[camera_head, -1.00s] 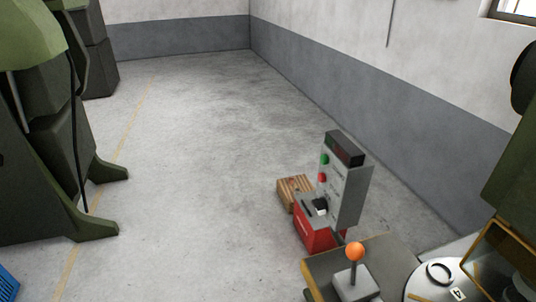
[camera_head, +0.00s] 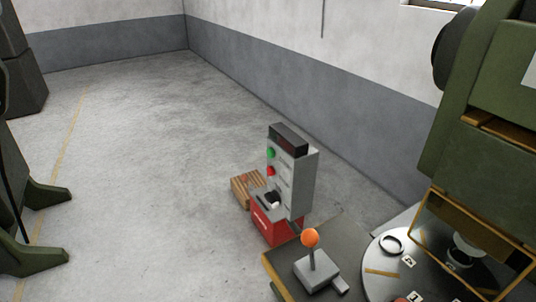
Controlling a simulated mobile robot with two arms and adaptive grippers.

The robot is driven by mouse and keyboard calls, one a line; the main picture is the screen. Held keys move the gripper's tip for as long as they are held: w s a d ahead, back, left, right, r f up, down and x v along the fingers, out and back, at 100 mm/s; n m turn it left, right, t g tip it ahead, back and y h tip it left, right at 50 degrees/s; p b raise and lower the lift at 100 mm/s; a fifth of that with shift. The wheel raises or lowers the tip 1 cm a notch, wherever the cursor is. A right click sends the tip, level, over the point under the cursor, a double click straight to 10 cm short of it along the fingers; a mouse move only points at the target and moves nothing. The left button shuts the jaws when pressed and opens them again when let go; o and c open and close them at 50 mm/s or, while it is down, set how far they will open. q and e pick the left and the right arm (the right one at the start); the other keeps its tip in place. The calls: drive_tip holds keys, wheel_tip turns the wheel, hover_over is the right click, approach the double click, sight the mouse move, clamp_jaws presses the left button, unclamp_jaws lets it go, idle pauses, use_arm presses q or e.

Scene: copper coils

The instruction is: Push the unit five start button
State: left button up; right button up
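A grey control box (camera_head: 293,178) stands upright right of centre, with a dark display on top. A green button (camera_head: 271,153) sits on its left-facing side, with a red button (camera_head: 270,171) just below it. No unit number is readable on the box. Neither of my grippers is in view.
A red box (camera_head: 269,222) and a wooden crate (camera_head: 246,188) stand by the control box. An orange-knobbed joystick (camera_head: 310,239) is on a dark bench beside a round numbered plate (camera_head: 400,272). A green machine (camera_head: 487,150) fills the right. The floor (camera_head: 140,170) at centre-left is open.

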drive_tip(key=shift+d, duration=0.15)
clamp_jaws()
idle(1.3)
